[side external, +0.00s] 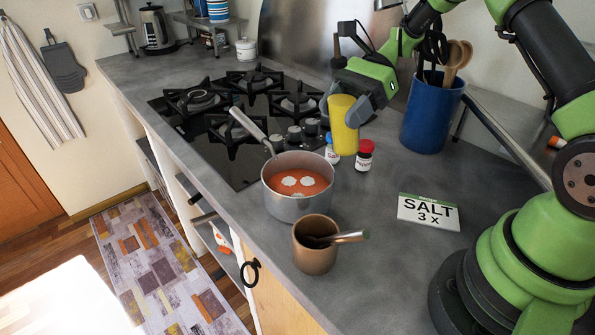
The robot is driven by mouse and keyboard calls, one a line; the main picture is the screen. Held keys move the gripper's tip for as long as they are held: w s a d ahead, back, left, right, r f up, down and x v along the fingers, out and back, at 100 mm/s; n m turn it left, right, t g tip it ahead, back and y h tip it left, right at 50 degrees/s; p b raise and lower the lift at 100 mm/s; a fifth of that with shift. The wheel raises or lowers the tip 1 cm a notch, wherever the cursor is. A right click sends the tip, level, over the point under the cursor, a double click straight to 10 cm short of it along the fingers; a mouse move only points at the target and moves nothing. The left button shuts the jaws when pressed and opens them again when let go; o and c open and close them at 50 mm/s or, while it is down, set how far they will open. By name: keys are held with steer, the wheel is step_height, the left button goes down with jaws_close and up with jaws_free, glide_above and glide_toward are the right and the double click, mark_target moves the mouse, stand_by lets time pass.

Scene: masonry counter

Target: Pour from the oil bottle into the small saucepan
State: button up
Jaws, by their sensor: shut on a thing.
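The small saucepan (276,207) is grey metal and stands on the counter in front of the hob, its handle pointing up and left. It holds orange-red liquid with two white patches. My gripper (358,104) is shut on a yellow cylindrical container (345,132), behind and to the right of the saucepan. The container looks nearly upright, and no neck or spout shows. I cannot tell whether it is the oil bottle; no other oil bottle is in view. Whether its base touches the counter is unclear.
A brown cup (312,256) with a utensil is in front. A "SALT 3 x" card (430,212) and a blue utensil pot (430,118) are to the right.

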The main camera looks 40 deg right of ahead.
mark_target(334, 140)
step_height(334, 140, down, 4)
steer(key=shift+s+d+r+g+h, duration=0.15)
steer(key=shift+g+h, duration=0.15)
steer(key=shift+h, duration=0.7)
steer(key=shift+d+r+h, duration=0.1)
steer(key=shift+r+h, duration=0.3)
steer(key=shift+h, duration=0.2)
steer(key=shift+f+m+g+h, duration=0.15)
steer(key=shift+m+g+h, duration=0.25)
steer(key=shift+h, duration=0.5)
steer(key=shift+s+d+r+g+h+p, duration=0.15)
steer(key=shift+d+r+g+h+p, duration=0.25)
steer(key=shift+d+r+h, duration=0.4)
steer(key=shift+s+d+f+h, duration=0.1)
steer(key=shift+s+f+h, duration=0.05)
steer(key=shift+h, duration=0.45)
steer(key=shift+d+p, duration=0.15)
steer(key=shift+p, duration=0.5)
steer(key=shift+s+d+f+m+g+h+p, duration=0.15)
steer(key=shift+d+f+g+h+p, duration=0.15)
steer(key=shift+h+p, duration=0.2)
steer(key=shift+s+d+f+m+g+h+p, duration=0.1)
steer(key=shift+d+f+m+h+p, duration=0.05)
steer(key=shift+f+h+p, duration=0.3)
